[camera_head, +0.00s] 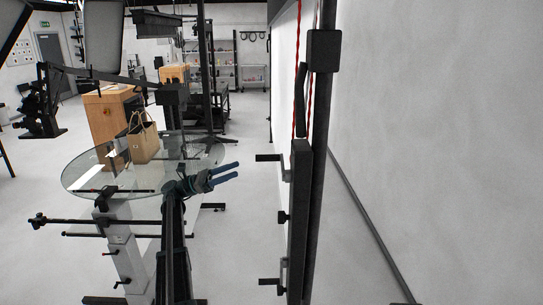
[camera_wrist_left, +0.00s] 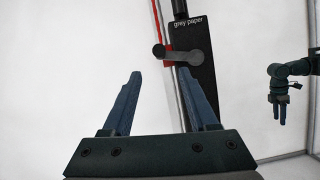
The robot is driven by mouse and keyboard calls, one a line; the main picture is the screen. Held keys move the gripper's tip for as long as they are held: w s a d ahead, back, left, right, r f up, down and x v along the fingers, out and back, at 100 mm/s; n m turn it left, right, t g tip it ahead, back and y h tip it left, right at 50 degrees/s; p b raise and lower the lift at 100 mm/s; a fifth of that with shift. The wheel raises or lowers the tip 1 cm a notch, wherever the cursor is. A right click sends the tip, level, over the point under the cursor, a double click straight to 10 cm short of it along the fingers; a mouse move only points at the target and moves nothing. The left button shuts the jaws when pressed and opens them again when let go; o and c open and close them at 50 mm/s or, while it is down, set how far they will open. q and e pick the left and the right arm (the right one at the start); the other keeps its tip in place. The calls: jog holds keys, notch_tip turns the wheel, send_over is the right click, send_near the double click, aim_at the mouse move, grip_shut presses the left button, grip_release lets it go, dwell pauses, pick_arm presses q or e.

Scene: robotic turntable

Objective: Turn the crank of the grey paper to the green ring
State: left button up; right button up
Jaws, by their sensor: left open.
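My left gripper (camera_head: 238,170) is open and empty in the head view, to the left of a black upright panel (camera_head: 299,215) that bears an upper crank (camera_head: 268,157) and a lower crank (camera_head: 269,281). In the left wrist view its two blue fingers (camera_wrist_left: 163,101) are spread. Ahead of them is a dark crank (camera_wrist_left: 182,54) on a black panel (camera_wrist_left: 199,75) labelled "grey paper", its handle across a red patch (camera_wrist_left: 168,62). The fingers appear apart from the crank. I see no green ring. My right gripper (camera_wrist_left: 279,110) hangs at the right of the left wrist view; its jaw gap is too small to judge.
A vertical black pole (camera_head: 325,110) and red cords (camera_head: 298,80) rise by the crank panel. Clear floor (camera_head: 240,240) lies between turntable and panel.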

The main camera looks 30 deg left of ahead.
aim_at(269, 157)
pick_arm(q)
jog(key=p+x, duration=0.5)
jog(key=x, duration=0.8)
jog(key=shift+w+d+r, duration=0.15)
jog(key=shift+d, duration=0.15)
grip_shut()
dwell(0.9)
